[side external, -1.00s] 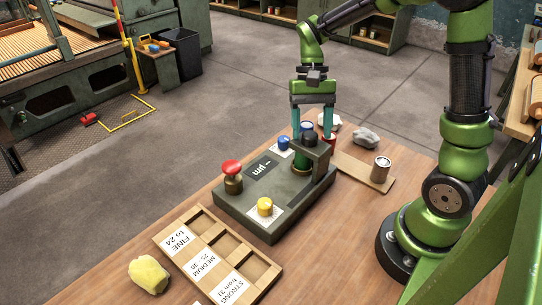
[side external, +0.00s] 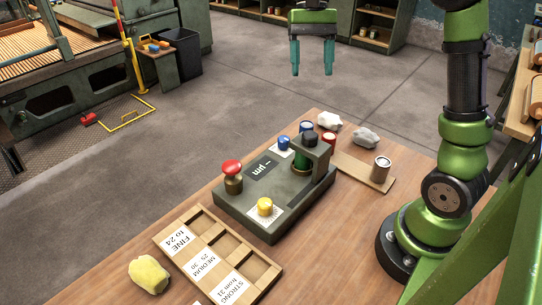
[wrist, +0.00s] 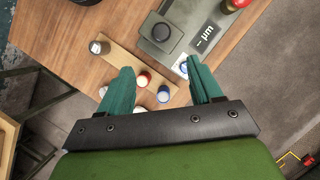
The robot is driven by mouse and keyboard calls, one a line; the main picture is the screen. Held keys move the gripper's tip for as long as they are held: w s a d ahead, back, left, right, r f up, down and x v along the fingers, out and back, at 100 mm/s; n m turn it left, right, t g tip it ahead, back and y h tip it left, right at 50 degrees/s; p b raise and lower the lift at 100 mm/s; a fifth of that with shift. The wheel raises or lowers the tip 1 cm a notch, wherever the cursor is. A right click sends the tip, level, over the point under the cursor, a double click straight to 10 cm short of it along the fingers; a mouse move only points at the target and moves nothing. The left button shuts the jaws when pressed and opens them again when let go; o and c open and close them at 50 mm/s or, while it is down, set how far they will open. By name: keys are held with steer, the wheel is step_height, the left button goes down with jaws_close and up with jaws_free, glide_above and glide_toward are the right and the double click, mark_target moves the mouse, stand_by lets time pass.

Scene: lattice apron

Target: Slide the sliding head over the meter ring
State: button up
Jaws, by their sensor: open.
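The grey-green meter (side external: 238,208) sits on the wooden table. Its dark bracket with a black round cap, apparently the sliding head (side external: 310,139), stands at its right end; it also shows in the wrist view (wrist: 160,32). A green round part (side external: 301,161) is partly hidden under it. I cannot clearly make out the meter ring or whether the head is over it. My gripper (side external: 311,73) is open and empty, high above and behind the meter.
A blue-topped spool (side external: 306,127) and a red-topped spool (side external: 328,139) stand behind the bracket. A grey spool (side external: 381,169) is on a wooden strip. Yellow (side external: 265,206) and blue (side external: 284,143) pieces and a red button (side external: 232,167) are on the meter. A compartment tray (side external: 203,218) lies in front.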

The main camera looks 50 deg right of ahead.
steer(key=shift+v, duration=1.35)
steer(key=shift+d, duration=0.1)
steer(key=s+a+f+n+t+h, duration=0.1)
steer(key=s+a+f+n+t, duration=0.4)
steer(key=s+a+t, duration=0.5)
steer(key=shift+s+a+f, duration=0.25)
steer(key=shift+s+f, duration=0.1)
steer(key=shift+s, duration=0.5)
steer(key=shift+c, duration=0.4)
